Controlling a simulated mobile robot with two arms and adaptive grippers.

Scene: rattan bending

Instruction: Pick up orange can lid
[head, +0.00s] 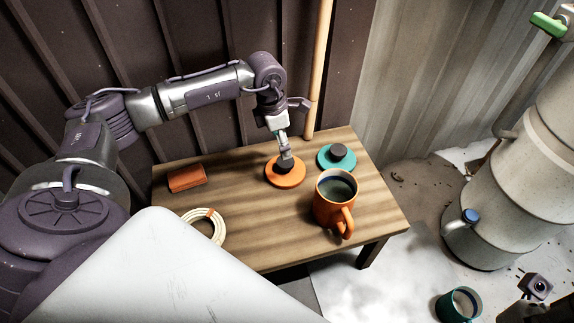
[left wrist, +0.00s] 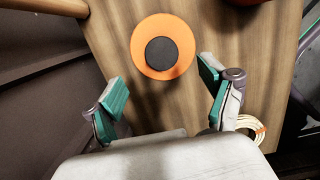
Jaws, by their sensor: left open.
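The orange can lid (head: 285,180) lies flat on the wooden table, a round disc with a dark knob. It also shows in the left wrist view (left wrist: 141,52), with its round black knob (left wrist: 162,54) at the centre. My left gripper (head: 284,146) is above the lid and points down, close to the knob. In the left wrist view its two teal-padded fingers (left wrist: 161,82) are spread wide with nothing between them. The lid appears just beyond the fingertips. Whether a finger touches the knob cannot be told. My right gripper is not clearly seen.
An orange mug (head: 330,210) with dark liquid and a teal lid (head: 326,158) stand right of the lid. An orange block (head: 187,178) and a pale coil (head: 197,237) lie left. A bamboo pole (head: 317,80) rises behind the table. A teal mug (head: 444,305) is at lower right.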

